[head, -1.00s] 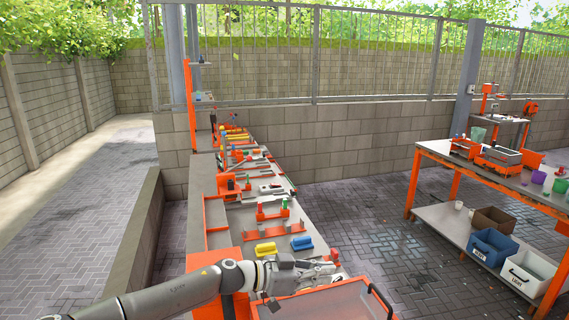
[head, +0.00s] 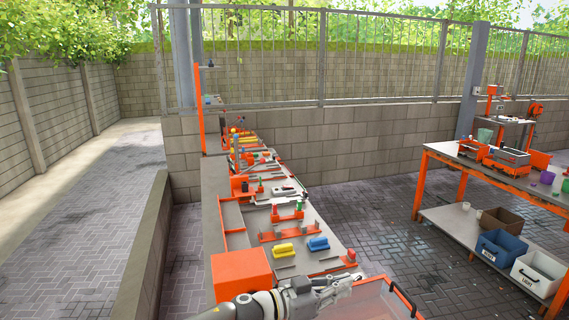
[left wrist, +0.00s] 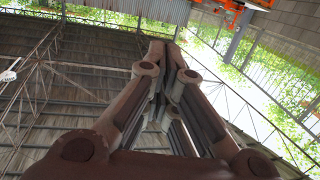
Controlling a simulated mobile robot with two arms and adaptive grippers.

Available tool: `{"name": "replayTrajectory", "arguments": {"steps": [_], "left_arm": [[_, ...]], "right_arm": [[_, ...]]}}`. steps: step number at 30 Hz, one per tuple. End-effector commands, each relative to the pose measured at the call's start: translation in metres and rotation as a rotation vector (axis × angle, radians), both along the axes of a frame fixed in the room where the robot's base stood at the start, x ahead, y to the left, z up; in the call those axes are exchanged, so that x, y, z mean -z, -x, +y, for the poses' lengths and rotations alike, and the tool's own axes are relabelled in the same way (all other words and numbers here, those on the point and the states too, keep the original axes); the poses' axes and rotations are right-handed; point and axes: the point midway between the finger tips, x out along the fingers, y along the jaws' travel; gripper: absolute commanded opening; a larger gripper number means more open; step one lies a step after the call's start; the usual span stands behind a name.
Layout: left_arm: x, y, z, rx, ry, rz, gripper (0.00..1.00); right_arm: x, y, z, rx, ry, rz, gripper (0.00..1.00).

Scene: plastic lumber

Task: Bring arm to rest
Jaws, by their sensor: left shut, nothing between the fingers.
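My left gripper (head: 335,285) is at the bottom of the head view, over the near end of the long workbench (head: 335,238). It is shut and empty. In the left wrist view its fingers (left wrist: 165,60) come together at the top, with nothing between them. Behind them that view shows fence, foliage and wall, with orange items at the top. My right gripper is not in view.
A yellow block (head: 283,249) and a blue block (head: 318,244) lie on the bench beyond my gripper. An orange box (head: 241,271) stands just left of it. An orange-framed tray (head: 375,300) is to its right. A second table (head: 455,160) stands at right, with paved floor between.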

Motion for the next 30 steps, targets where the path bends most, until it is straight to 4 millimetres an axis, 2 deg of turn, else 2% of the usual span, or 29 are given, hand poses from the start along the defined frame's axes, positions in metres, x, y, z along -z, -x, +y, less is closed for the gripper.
{"name": "replayTrajectory", "arguments": {"steps": [8, 14, 20, 23, 26, 30], "left_arm": [[0.005, 0.022, -0.006, -0.198, 0.108, 0.025, 0.00], [0.019, 0.036, 0.024, -0.435, 0.120, 0.098, 0.00], [0.053, 0.056, 0.079, -0.660, 0.035, 0.223, 0.00], [0.075, 0.074, 0.113, -0.756, -0.042, 0.300, 0.00], [0.100, 0.099, 0.148, -0.834, -0.132, 0.387, 0.00], [0.134, 0.145, 0.200, -0.913, -0.287, 0.518, 0.00]], "right_arm": [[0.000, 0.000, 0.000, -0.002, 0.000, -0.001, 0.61], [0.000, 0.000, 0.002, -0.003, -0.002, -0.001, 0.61], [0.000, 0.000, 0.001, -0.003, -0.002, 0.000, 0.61], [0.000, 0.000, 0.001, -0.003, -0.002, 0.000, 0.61], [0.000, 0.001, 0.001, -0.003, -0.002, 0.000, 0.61], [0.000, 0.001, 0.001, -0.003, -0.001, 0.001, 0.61]]}}
